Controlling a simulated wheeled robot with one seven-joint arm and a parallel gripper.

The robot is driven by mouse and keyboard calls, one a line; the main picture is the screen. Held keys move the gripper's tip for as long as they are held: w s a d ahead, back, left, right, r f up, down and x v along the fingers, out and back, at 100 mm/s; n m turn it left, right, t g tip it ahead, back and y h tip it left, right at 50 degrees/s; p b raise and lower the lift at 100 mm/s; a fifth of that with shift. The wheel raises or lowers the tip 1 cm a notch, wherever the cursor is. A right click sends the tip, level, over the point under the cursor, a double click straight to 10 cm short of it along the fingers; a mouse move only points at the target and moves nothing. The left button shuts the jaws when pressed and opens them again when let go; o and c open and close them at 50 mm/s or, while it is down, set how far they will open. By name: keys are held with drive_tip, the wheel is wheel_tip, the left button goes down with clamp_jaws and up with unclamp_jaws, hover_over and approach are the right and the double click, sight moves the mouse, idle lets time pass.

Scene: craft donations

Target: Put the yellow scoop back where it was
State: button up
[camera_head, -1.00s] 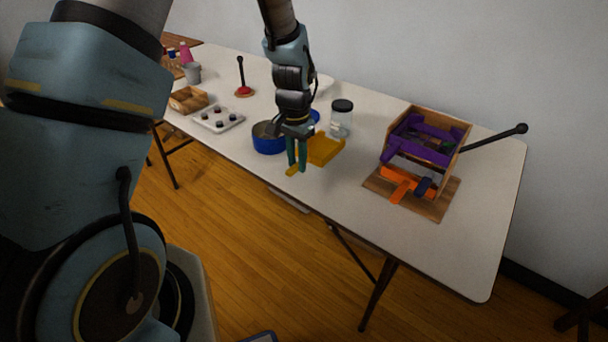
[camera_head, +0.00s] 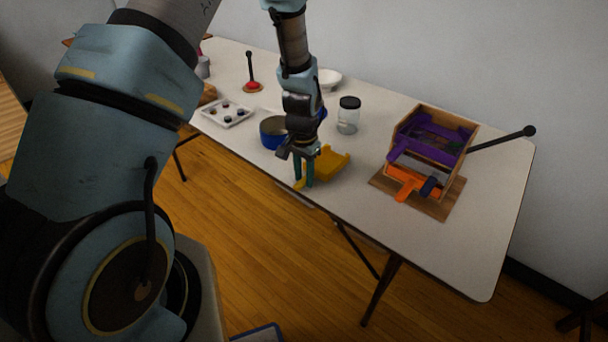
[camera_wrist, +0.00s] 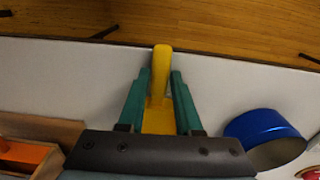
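The yellow scoop (camera_head: 332,162) is at the front edge of the white table, its handle toward the edge. My gripper (camera_head: 304,182) points down over the handle. In the wrist view the scoop's yellow handle (camera_wrist: 161,62) lies between the two green fingers of my gripper (camera_wrist: 161,75), which look close against it. Part of the scoop is hidden by the gripper's body in the wrist view. The scoop is low, at or just above the tabletop; I cannot tell whether it touches.
A blue pot (camera_head: 268,138) stands just left of my gripper, and a lidded jar (camera_head: 348,118) behind the scoop. At right, a wooden box (camera_head: 455,160) with purple and orange pieces stands on a wooden board (camera_head: 432,208). The table (camera_head: 365,228) is clear between scoop and board.

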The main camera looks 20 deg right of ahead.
drive_tip(key=o, duration=0.3)
drive_tip(key=shift+r, duration=0.1)
wheel_tip(320, 180, up, 12)
drive_tip(key=b, duration=0.3)
drive_tip(key=s+a+r+n, duration=0.1)
drive_tip(key=a+r+n, duration=0.1)
drive_tip(key=a, duration=0.7)
drive_tip(key=s+a+r+n+t, duration=0.1)
drive_tip(key=a+n, duration=0.4)
drive_tip(key=a, duration=0.5)
drive_tip(key=s+a+r+n, duration=0.2)
drive_tip(key=a+r+n, duration=0.1)
drive_tip(key=a, duration=0.6)
drive_tip(key=shift+a+r+n, duration=0.4)
drive_tip(key=shift+r, duration=0.1)
